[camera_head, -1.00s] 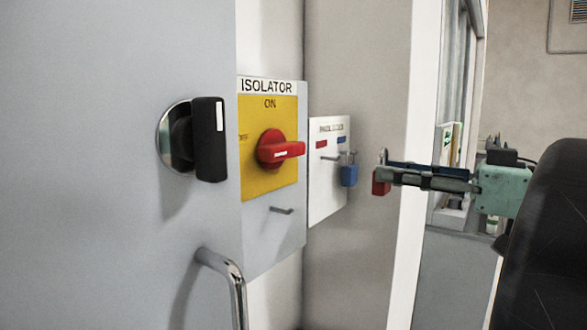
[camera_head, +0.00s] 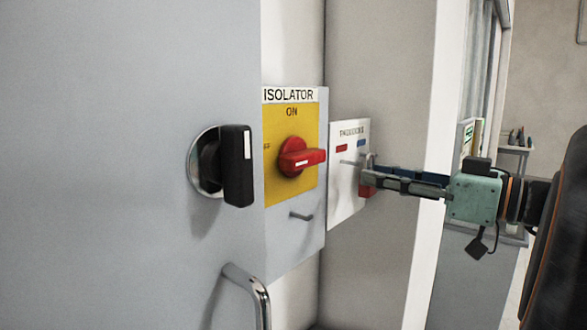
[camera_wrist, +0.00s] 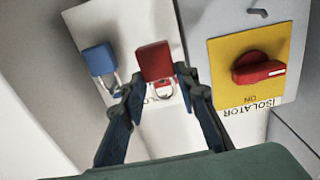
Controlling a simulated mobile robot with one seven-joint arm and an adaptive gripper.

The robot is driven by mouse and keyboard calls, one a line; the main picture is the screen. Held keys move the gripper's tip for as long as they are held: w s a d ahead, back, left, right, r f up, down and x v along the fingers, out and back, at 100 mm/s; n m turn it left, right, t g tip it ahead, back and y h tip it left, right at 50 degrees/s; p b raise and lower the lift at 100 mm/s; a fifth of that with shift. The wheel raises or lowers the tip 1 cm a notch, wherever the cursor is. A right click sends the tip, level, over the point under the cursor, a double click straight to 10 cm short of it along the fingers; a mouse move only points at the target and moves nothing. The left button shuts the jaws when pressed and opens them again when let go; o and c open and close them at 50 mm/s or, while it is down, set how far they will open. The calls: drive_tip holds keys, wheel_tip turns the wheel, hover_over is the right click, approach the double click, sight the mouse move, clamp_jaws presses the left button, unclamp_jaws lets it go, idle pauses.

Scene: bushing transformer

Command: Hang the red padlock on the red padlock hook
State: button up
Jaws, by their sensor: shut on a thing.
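The red padlock (camera_head: 367,191) is held at my gripper's tips in front of the white padlock panel. In the wrist view, which is upside down, its red body (camera_wrist: 154,62) and part of its shackle show between the fingers. My gripper (camera_head: 367,176) is shut on it; the fingers also show in the wrist view (camera_wrist: 160,84). The red padlock hook (camera_head: 350,163) is a thin peg beneath the red label (camera_head: 342,148). The padlock is close to it, to its right; I cannot tell whether they touch. The padlock hides the hook in the wrist view.
The blue padlock (camera_wrist: 98,60) hangs beside the red one on the panel (camera_head: 346,200). A black knob (camera_head: 237,166) and a metal door handle (camera_head: 250,290) stand nearer.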

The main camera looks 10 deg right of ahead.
drive_tip(key=shift+p+x, duration=0.65)
drive_tip(key=shift+x, duration=0.4)
drive_tip(key=shift+w+a+f+b, duration=0.1)
drive_tip(key=shift+f+b, duration=0.2)
drive_tip(key=shift+b, duration=0.15)
drive_tip(key=shift+w+a+f+b, duration=0.3)
drive_tip(key=shift+w+b, duration=0.05)
drive_tip(key=shift+b, duration=0.85)
drive_tip(key=o, duration=1.3)
